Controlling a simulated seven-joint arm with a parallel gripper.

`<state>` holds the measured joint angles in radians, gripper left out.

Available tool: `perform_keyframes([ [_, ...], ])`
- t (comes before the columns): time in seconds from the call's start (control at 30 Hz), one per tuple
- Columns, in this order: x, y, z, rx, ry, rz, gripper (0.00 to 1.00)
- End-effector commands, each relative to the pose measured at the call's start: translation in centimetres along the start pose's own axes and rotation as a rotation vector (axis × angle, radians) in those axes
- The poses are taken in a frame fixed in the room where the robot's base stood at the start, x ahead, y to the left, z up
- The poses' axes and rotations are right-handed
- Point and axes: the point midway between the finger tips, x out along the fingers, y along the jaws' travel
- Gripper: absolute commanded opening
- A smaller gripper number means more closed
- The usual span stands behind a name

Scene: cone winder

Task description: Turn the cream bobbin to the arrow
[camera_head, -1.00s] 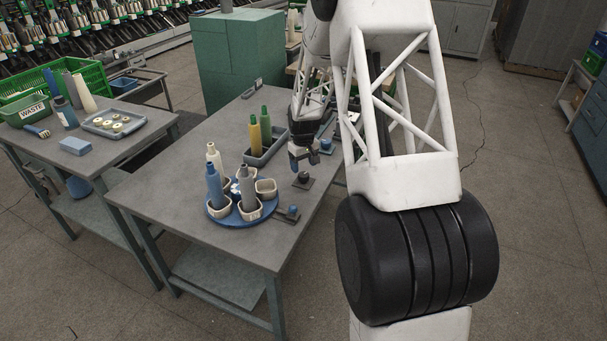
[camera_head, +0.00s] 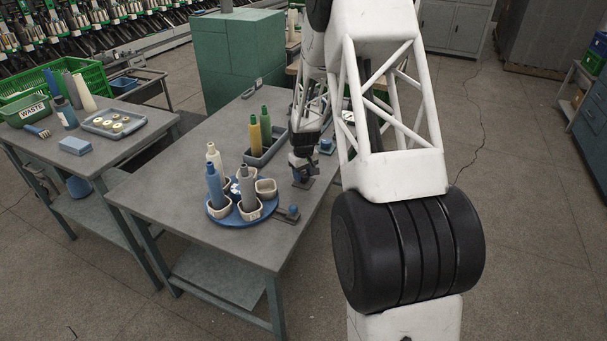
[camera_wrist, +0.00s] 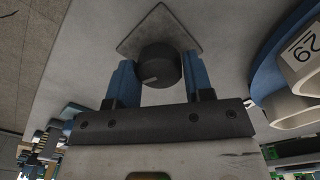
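The cream bobbin (camera_head: 211,154) stands upright at the back left of the round blue turntable (camera_head: 237,222), behind a blue bobbin (camera_head: 214,186). A grey bobbin (camera_head: 244,180) stands in a front cup; the right cup (camera_head: 266,187) looks empty. I cannot make out the arrow. My gripper (camera_head: 302,172) is low over a dark knob, right of the turntable. In the wrist view the round knob (camera_wrist: 158,66), with a pale index line, sits on a square plate (camera_wrist: 165,22) between my two blue fingers (camera_wrist: 160,82). A gap shows at the left finger; contact at the right is unclear.
A grey tray (camera_head: 262,158) with yellow and green bobbins is behind. The workbench's (camera_head: 180,199) front left is clear. The turntable's cups (camera_wrist: 290,109) show close by in the wrist view.

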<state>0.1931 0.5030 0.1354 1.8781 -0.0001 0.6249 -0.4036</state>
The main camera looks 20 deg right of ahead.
Motion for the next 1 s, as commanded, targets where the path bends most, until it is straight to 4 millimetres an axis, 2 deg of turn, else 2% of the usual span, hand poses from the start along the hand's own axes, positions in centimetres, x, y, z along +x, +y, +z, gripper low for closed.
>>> perform_keyframes([
  [0.03,-0.01,0.00,0.00,0.000,0.000,0.000,0.40],
  [0.17,0.00,-0.01,0.00,0.000,0.000,0.000,0.20],
  [0.57,-0.03,-0.02,0.01,0.058,0.000,0.000,0.20],
  [1.0,-0.03,0.00,0.05,0.345,-0.001,0.000,0.19],
])
